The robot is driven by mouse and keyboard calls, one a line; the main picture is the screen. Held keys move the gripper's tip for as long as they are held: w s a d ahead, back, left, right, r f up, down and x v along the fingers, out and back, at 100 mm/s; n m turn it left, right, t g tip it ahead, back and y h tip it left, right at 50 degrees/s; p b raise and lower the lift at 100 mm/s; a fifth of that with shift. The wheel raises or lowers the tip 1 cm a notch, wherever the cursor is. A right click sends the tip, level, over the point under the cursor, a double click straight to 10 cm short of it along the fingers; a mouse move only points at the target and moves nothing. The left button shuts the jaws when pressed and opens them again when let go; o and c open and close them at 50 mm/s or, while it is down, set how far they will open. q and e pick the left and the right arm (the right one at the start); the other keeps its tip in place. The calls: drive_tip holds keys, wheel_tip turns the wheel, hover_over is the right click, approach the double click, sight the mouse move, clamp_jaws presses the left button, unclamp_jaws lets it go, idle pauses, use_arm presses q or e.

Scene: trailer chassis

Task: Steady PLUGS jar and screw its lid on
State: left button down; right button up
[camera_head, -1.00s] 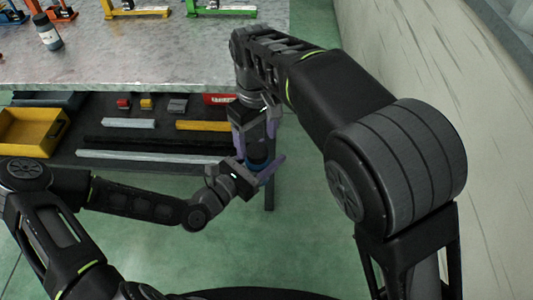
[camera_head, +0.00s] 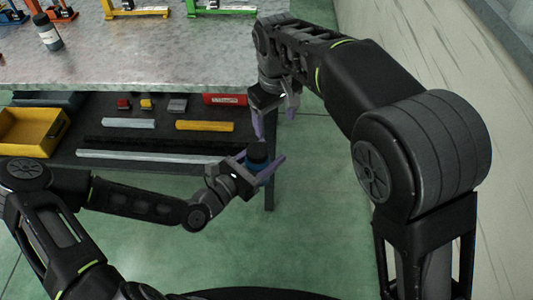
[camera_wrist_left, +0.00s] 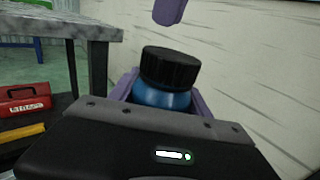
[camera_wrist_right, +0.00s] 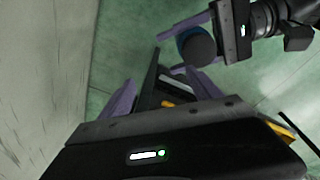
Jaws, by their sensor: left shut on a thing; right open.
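The jar is blue with a ribbed black lid (camera_wrist_left: 170,68) on its top. My left gripper (camera_head: 262,170) is shut on the jar (camera_wrist_left: 160,97), its purple fingers on either side of the body, holding it in the air in front of the workbench. The jar's label is hidden. The lid sits on the mouth; I cannot tell how tight it is. My right gripper (camera_head: 272,125) is open and empty, above and apart from the lid in the head view. In the right wrist view, the lid (camera_wrist_right: 196,46) lies beyond the right fingers (camera_wrist_right: 165,98).
The workbench top (camera_head: 150,70) is behind, with another dark-capped bottle (camera_head: 47,32) at its left. The shelf below holds a yellow bin (camera_head: 30,132), a red box (camera_head: 225,99) and several bars. A pale wall (camera_head: 440,60) stands at the right. Open green floor lies below the grippers.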

drive_tip(key=w+d+f+m, duration=0.2)
drive_tip(key=w+d+f, duration=0.2)
drive_tip(key=d+f, duration=0.4)
drive_tip(key=s+d+f+m, duration=0.1)
drive_tip(key=s+f, duration=0.2)
drive_tip(key=f, duration=0.4)
drive_tip(key=s+d+f+m, duration=0.1)
drive_tip(key=s+f, duration=0.2)
drive_tip(key=f, duration=0.4)
drive_tip(key=s+d+f+m+g+y, duration=0.1)
drive_tip(key=s+d+f+m+y, duration=0.1)
drive_tip(key=s+f, duration=0.7)
drive_tip(key=s+a+f+m+y, duration=0.1)
drive_tip(key=s+f+m, duration=0.1)
drive_tip(key=s, duration=0.5)
drive_tip(key=s+a+f+m+y, duration=0.1)
drive_tip(key=s, duration=0.6)
drive_tip(key=shift+f+m, duration=0.35)
drive_tip(key=shift+m, duration=0.05)
